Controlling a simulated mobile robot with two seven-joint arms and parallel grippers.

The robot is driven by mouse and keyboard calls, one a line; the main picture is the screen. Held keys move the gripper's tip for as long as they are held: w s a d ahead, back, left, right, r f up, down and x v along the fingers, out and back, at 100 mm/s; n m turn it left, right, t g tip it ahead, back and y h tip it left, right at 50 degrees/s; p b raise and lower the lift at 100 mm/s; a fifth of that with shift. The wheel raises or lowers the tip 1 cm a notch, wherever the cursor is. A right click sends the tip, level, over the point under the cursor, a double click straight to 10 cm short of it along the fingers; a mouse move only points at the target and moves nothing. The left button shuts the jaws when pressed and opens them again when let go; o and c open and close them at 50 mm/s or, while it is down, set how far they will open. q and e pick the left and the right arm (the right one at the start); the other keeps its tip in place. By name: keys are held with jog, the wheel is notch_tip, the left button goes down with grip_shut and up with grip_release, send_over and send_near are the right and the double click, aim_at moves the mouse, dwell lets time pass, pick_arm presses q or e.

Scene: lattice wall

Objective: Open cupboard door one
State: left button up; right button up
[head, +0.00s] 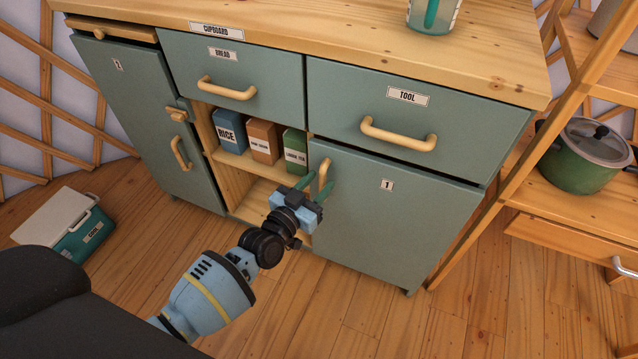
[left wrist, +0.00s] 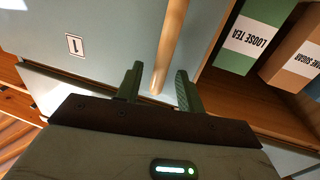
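Cupboard door one (head: 392,222) is a grey-green door marked 1 at the lower right of the cupboard (head: 218,31), and it looks shut. Its upright wooden handle (head: 325,173) is on the door's left edge. The label 1 (left wrist: 75,45) shows upside down there. My right gripper is not in view.
The tool drawer (head: 408,97) is above the door. A ladder-like shelf with a green pot (head: 585,158) stands at right. Floor before the door is clear.

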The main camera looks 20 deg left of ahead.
pick_arm(q)
jog(key=shift+w+d, duration=0.1)
jog(key=shift+w, duration=0.3)
grip_shut()
jog(key=shift+s, duration=0.15)
